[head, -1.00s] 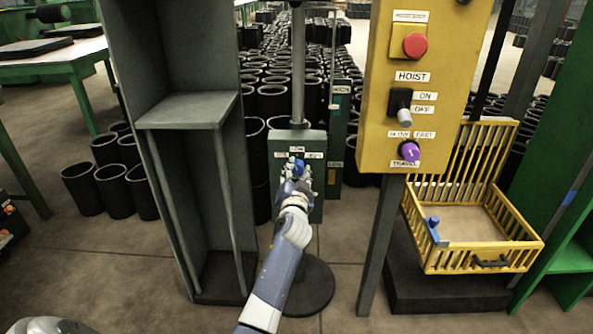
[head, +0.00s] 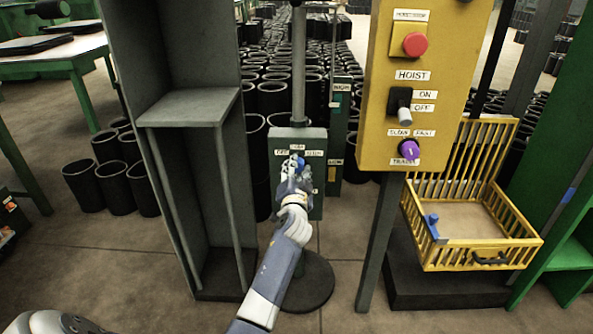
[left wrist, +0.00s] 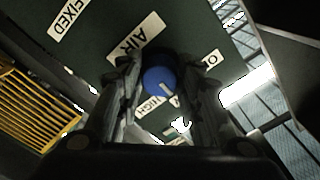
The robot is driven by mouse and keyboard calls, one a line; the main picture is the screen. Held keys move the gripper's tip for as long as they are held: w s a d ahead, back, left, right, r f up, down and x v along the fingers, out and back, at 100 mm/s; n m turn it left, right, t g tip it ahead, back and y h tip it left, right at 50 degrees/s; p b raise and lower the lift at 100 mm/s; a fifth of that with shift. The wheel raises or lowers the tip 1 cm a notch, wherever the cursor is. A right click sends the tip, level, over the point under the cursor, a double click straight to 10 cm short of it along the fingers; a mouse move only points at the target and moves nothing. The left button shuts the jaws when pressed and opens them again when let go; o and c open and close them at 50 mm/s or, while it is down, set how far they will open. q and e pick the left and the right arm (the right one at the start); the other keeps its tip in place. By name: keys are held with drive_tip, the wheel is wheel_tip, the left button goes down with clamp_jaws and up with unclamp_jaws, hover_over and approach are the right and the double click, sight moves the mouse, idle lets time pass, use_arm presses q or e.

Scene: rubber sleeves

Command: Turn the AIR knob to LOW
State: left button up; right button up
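The AIR knob is blue (head: 300,160) and sits on the front of a grey-green box (head: 313,205) on a post. In the left wrist view the knob (left wrist: 159,80) has a white mark pointing down and right, toward a white label partly hidden by a finger. My right gripper is not in view.
A yellow HOIST panel (head: 440,60) with a red button, a switch and a purple knob (head: 408,150) stands close on the right. A grey shelf unit (head: 190,105) stands close on the left. A yellow wire basket (head: 470,258) is at the right. Black sleeves (head: 80,188) fill the floor behind.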

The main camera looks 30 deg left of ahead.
use_arm(q)
drive_tip(key=o, duration=0.3)
drive_tip(key=shift+s+d+f, duration=0.1)
drive_tip(key=shift+s+d, duration=0.05)
drive_tip(key=shift+s, duration=0.05)
drive_tip(key=v, duration=1.1)
drive_tip(key=shift+s, duration=0.25)
